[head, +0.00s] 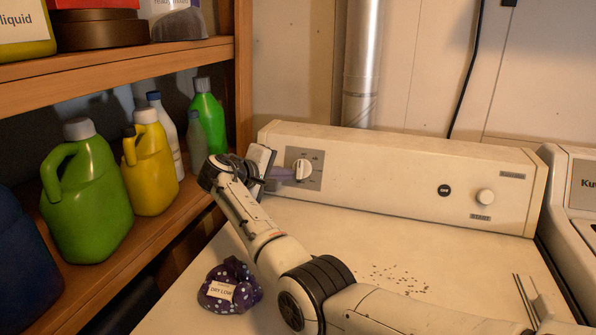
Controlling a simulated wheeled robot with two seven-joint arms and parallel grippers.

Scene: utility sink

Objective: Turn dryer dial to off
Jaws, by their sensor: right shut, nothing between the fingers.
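The dryer dial (303,169) is a round white knob on a grey plate at the left end of the dryer's back panel (395,170). Its markings are too small to read, so its setting is unclear. My right gripper (291,174) is shut and empty, with its fingertips at the left side of the dial. They touch it or are very close; I cannot tell which.
A purple dotted bag labelled "DRY LOW" (230,286) lies on the dryer top (370,235). Left shelves hold a green jug (87,195), a yellow jug (150,165) and other bottles. Another knob (485,197) is farther right on the panel. Small crumbs lie near my arm.

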